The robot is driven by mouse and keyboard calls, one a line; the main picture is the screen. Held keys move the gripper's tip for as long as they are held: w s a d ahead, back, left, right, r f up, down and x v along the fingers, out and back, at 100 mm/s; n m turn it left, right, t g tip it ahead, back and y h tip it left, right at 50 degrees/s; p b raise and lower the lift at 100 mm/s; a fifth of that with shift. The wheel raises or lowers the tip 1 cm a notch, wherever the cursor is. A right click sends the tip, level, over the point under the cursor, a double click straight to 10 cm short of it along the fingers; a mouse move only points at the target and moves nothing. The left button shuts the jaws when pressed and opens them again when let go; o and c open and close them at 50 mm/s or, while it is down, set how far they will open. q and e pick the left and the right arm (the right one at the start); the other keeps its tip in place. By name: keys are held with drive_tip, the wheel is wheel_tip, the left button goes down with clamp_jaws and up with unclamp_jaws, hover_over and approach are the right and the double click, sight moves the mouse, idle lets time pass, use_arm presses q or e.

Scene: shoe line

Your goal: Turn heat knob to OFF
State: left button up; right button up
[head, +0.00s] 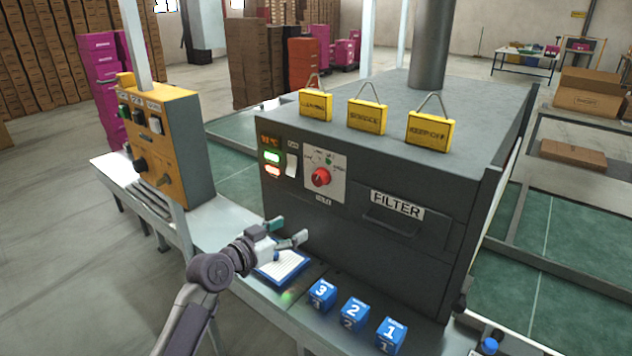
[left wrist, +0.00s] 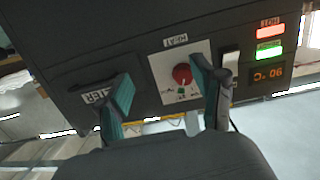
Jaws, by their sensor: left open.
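The red heat knob (head: 320,177) sits on a pale square plate (head: 336,166) on the front of the dark grey machine. In the left wrist view the knob (left wrist: 182,74) shows between my finger tips, beside a HEAT label (left wrist: 175,40). My left gripper (head: 288,231) is open and empty, below and left of the knob in the head view, apart from it. In the left wrist view its two fingers (left wrist: 160,90) stand wide apart. The knob's exact pointer direction is too small to tell. My right gripper is not in view.
A white switch (head: 292,165) and lit indicators (head: 271,156) sit left of the knob. A FILTER drawer (head: 392,222) is at its right. A clipboard (head: 283,267) and blue numbered cubes (head: 353,314) lie on the ledge below. A yellow control box (head: 160,125) stands left.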

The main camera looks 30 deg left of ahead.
use_arm(q)
drive_tip(key=t, duration=0.2)
approach(316, 181)
drive_tip(key=shift+y, duration=0.3)
drive_tip(key=w+p, duration=0.1)
drive_tip(key=w, duration=0.2)
drive_tip(key=w+p, duration=0.1)
drive_tip(key=w, duration=0.2)
drive_tip(key=w+d+p, duration=0.1)
drive_tip(key=w, duration=0.2)
drive_tip(key=shift+w+d+r, duration=0.1)
drive_tip(key=shift+w+r, duration=0.15)
drive_tip(key=shift+w, duration=0.05)
drive_tip(key=c, duration=1.1)
